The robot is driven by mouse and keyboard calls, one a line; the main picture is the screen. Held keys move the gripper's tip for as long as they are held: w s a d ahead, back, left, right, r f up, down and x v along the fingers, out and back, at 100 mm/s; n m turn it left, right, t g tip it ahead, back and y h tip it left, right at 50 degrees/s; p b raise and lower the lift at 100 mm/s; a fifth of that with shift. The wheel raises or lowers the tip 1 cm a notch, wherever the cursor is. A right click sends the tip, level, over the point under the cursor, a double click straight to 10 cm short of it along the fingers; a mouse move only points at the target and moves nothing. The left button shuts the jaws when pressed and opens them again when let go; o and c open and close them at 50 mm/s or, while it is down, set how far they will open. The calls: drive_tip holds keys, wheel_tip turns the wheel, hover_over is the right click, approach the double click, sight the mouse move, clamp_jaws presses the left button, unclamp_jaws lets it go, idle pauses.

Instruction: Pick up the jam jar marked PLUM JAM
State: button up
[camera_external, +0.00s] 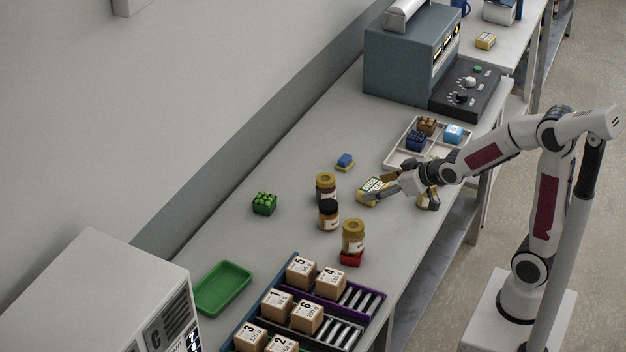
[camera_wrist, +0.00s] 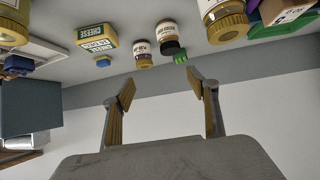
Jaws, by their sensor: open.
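Several jam jars show, with label text too small to read surely, so I cannot tell which is PLUM JAM. In the external view, a gold-lidded jar (camera_external: 326,188) stands behind a black-lidded jar (camera_external: 329,216). Another gold-lidded jar (camera_external: 353,238) stands nearer, at a red block. A further yellowish jar (camera_external: 428,196) is partly hidden by my arm. The wrist view shows a gold-lidded jar (camera_wrist: 142,50), the black-lidded jar (camera_wrist: 168,34) and a large gold-lidded jar (camera_wrist: 222,18). My gripper (camera_external: 383,187) is open and empty, right of the jars, by the cheese box; its fingers (camera_wrist: 160,86) are apart.
The yellow cheese box (camera_external: 371,191) lies at my fingers. A divided white tray (camera_external: 400,158) is behind my gripper.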

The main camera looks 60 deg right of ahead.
sight(332, 181)
drive_tip(key=w+d+f+t+h, duration=0.1)
drive_tip(key=w+d+f+t, duration=0.3)
drive_tip(key=w+d+f, duration=0.2)
drive_tip(key=shift+w+d+f+m, duration=0.4)
drive_tip(key=shift+w+f, duration=0.65)
drive_tip(key=shift+w, duration=0.65)
drive_tip(key=shift+w, duration=0.15)
drive_tip(key=shift+x, duration=2.85)
drive_tip(key=shift+d, duration=0.1)
drive_tip(key=shift+x, duration=2.95)
drive_tip(key=shift+d, duration=0.1)
drive_tip(key=c, duration=1.5)
